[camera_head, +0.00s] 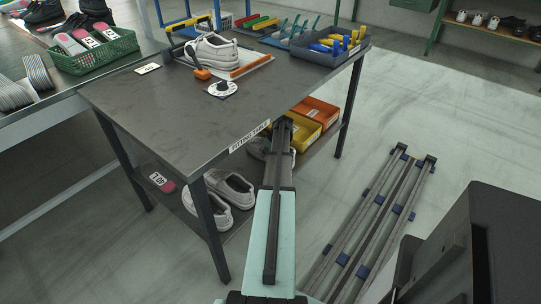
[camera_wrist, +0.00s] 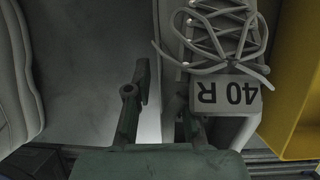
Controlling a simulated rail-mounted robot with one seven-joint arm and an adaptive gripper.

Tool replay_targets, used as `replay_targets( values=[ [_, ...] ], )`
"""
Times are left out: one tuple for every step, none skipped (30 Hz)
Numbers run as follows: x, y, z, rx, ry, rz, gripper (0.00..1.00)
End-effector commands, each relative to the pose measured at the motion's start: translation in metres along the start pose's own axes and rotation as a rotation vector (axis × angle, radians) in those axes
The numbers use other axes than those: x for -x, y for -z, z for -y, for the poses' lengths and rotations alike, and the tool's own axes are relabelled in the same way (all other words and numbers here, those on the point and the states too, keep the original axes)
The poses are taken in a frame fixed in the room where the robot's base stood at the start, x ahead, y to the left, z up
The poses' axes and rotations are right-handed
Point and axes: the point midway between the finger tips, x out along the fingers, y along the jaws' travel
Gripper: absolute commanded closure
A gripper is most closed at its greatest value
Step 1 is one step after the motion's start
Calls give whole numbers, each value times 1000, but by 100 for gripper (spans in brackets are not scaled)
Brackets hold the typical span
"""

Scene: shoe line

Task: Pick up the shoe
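In the wrist view a light grey laced shoe (camera_wrist: 205,22) with a tag reading "40 R" (camera_wrist: 230,95) lies just right of my gripper (camera_wrist: 163,82). My gripper's fingers are apart with nothing visible between them; the right finger overlaps the shoe's left edge, and I cannot tell if it touches. In the head view a shoe (camera_head: 258,147) on the lower shelf is partly hidden behind my arm, and my fingertips are hidden there. A grey pair (camera_head: 232,188) stands further left on that shelf. Another white shoe (camera_head: 211,49) sits on the fitting table (camera_head: 150,100).
A yellow bin (camera_wrist: 292,95) stands close to the shoe's right. A pale shoe (camera_wrist: 18,75) is at the wrist view's left. The table top and its legs (camera_head: 214,235) enclose the shelf. An orange bin (camera_head: 318,110) and floor rails (camera_head: 375,215) are to the right.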

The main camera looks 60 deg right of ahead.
Motion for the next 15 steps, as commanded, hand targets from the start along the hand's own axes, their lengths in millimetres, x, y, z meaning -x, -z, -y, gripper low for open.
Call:
replay_targets(
  values=[
    [-6,0,0,0,-1,0,78],
    [-8,0,0,0,0,0,78],
    [-10,0,0,0,0,0,78],
    [-10,0,0,0,0,0,78],
    [-11,0,0,0,0,0,78],
    [-11,0,0,0,1,0,78],
    [-11,0,0,0,1,0,78],
    [-11,0,0,0,1,0,78],
    [-11,0,0,0,1,0,78],
    [-10,0,0,0,1,0,78],
    [-10,0,0,0,1,0,78],
    [-10,0,0,0,1,0,85],
    [-10,0,0,0,1,0,96],
    [-10,0,0,0,1,0,100],
    [-10,0,0,0,1,0,100]
  ],
)
